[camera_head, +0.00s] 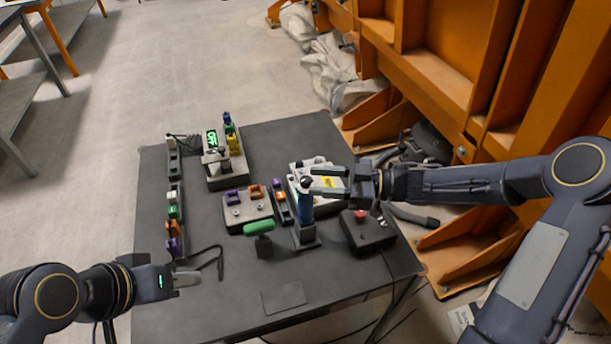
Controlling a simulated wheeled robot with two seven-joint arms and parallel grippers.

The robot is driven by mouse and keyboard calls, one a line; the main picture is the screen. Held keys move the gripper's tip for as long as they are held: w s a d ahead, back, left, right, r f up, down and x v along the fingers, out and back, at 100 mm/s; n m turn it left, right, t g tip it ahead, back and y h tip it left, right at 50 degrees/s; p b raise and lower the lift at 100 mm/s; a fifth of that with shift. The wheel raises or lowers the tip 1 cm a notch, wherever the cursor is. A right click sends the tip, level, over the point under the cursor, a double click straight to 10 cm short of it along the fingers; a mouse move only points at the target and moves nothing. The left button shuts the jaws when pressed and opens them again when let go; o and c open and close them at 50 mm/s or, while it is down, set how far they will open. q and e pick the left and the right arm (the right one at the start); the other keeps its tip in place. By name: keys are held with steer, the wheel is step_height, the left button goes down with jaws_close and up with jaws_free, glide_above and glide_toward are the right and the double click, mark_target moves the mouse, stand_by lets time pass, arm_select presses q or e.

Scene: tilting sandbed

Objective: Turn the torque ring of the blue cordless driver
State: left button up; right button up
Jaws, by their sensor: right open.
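The blue cordless driver (305,208) stands upright in a grey holder (305,237) near the middle of the table, with a dark top end. The torque ring is too small to make out. My left gripper (188,280) is over the table's left front edge, away from the driver, and its finger gap cannot be made out.
A green-handled tool (259,229) stands left of the driver. A black box with a red button (361,217) is at its right. The table's front (335,292) is mostly clear.

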mark_target(305, 179)
steer(key=shift+w+a, duration=0.2)
steer(key=shift+a, duration=1.7)
jaws_close()
